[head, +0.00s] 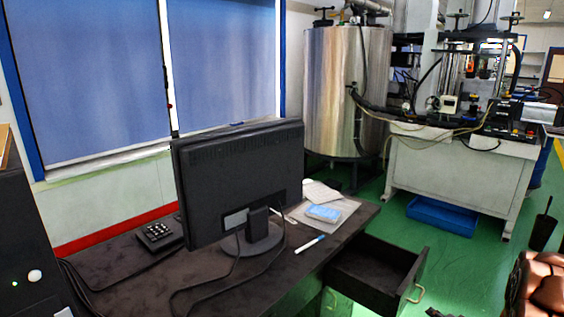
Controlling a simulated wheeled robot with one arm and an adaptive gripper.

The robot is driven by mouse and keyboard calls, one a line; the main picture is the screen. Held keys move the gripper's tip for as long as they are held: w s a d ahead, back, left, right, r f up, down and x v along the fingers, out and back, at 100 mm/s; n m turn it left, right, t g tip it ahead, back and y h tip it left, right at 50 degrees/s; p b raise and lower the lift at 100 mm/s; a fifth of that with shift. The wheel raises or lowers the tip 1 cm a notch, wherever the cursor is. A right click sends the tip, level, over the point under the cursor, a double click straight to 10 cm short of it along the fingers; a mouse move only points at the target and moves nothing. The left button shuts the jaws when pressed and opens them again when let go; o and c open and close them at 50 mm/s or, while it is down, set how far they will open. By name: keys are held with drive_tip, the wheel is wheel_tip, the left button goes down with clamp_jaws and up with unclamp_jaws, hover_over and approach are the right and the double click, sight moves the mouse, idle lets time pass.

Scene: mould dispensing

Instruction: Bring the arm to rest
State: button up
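No part of my gripper can be made out in the head view, and I cannot tell from it how my arm is placed. A dark desk (345,240) fills the lower middle, with a black monitor (238,185) seen from behind. Its drawer (375,275) is pulled open on the right side and looks empty where its inside shows. A blue and white packet (323,213) lies on papers on the desk, and a white pen with a blue end (309,244) lies near the edge.
A steel tank (345,90) and a machine bench (455,170) stand at the back, with a blue tray (442,215) under the bench. A brown shiny object (540,285) is cut off at lower right. Green floor (465,265) is clear between desk and bench.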

drive_tip(key=s+a+r+n+g+h, duration=0.2)
drive_tip(key=s+a+r+n+g, duration=0.4)
drive_tip(key=s+a+r+g, duration=0.35)
drive_tip(key=s+a+r+n+g+y, duration=0.25)
drive_tip(key=s+a+r, duration=0.25)
drive_tip(key=s+a, duration=0.75)
drive_tip(key=s+a+r+n+g+y, duration=0.1)
drive_tip(key=s+a+r+n+g, duration=0.3)
drive_tip(key=s+a, duration=0.9)
drive_tip(key=s+d+r+t+p, duration=0.1)
drive_tip(key=r+p, duration=0.6)
drive_tip(key=r, duration=0.1)
drive_tip(key=s+d+r+t+p, duration=0.1)
drive_tip(key=d+r+p, duration=0.1)
drive_tip(key=r+p, duration=0.5)
drive_tip(key=shift+d+r, duration=0.3)
drive_tip(key=shift+r, duration=0.15)
drive_tip(key=shift+h, duration=0.25)
